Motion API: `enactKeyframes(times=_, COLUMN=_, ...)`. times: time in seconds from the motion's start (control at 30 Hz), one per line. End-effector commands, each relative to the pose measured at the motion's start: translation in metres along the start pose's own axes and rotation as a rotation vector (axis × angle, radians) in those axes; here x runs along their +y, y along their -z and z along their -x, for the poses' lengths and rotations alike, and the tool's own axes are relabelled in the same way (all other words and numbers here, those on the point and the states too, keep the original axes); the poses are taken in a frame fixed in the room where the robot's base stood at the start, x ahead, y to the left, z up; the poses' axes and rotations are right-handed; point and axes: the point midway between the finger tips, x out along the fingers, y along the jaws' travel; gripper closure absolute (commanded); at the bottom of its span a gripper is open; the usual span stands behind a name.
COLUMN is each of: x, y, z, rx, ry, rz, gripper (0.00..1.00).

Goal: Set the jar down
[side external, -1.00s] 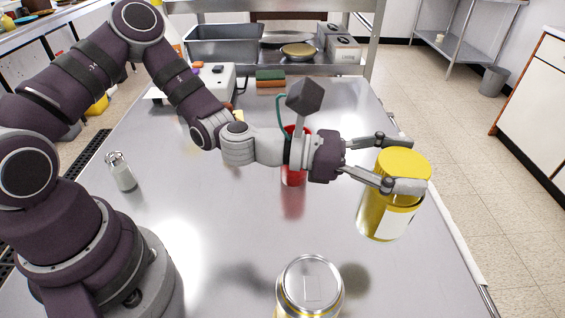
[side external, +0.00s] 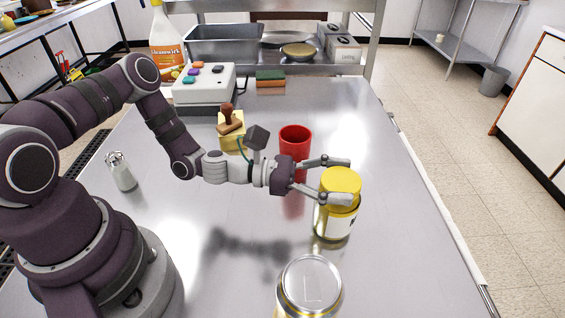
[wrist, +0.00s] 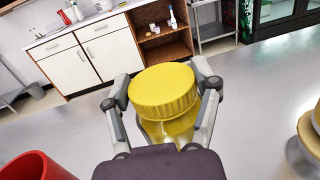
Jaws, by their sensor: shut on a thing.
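The jar (side external: 335,222) has a yellow lid, a clear body with yellow contents and a white label. My gripper (side external: 340,181) is shut on it around the lid and upper part, one finger on each side. The jar is upright, low over the metal table (side external: 250,285); I cannot tell whether its base touches the surface. In the wrist view the yellow-lidded jar (wrist: 164,92) sits between both fingers, and its lower part is hidden by my gripper.
A red cup (side external: 295,141) stands just behind my gripper. A silver-lidded can (side external: 310,285) stands in front of the jar. A shaker (side external: 122,173) is at left. A stamp (side external: 230,122) on a yellow block and a button box (side external: 203,88) are farther back. The table's right side is clear.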

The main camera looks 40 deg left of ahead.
Motion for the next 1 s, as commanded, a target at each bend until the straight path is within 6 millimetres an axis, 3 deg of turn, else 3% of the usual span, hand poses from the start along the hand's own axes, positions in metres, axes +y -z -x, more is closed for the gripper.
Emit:
enactKeyframes(times=0.07, x=0.0, y=0.002, z=0.0, rx=-0.002, ry=0.0, rz=0.001, gripper=0.78)
enactKeyframes(times=0.1, x=0.0, y=0.003, z=0.0, rx=0.0, ry=0.0, rz=0.001, gripper=0.35)
enactKeyframes(times=0.3, x=0.0, y=0.002, z=0.0, rx=0.0, ry=0.0, rz=0.001, gripper=0.11)
enactKeyframes(times=0.67, x=0.0, y=-0.001, z=0.001, rx=0.0, ry=0.0, rz=-0.001, gripper=0.11)
enactKeyframes(times=0.77, x=0.001, y=0.0, z=0.019, rx=0.002, ry=-0.004, rz=0.003, gripper=0.11)
enactKeyframes(times=1.0, x=0.002, y=0.0, z=0.084, rx=0.003, ry=-0.009, rz=0.001, gripper=0.11)
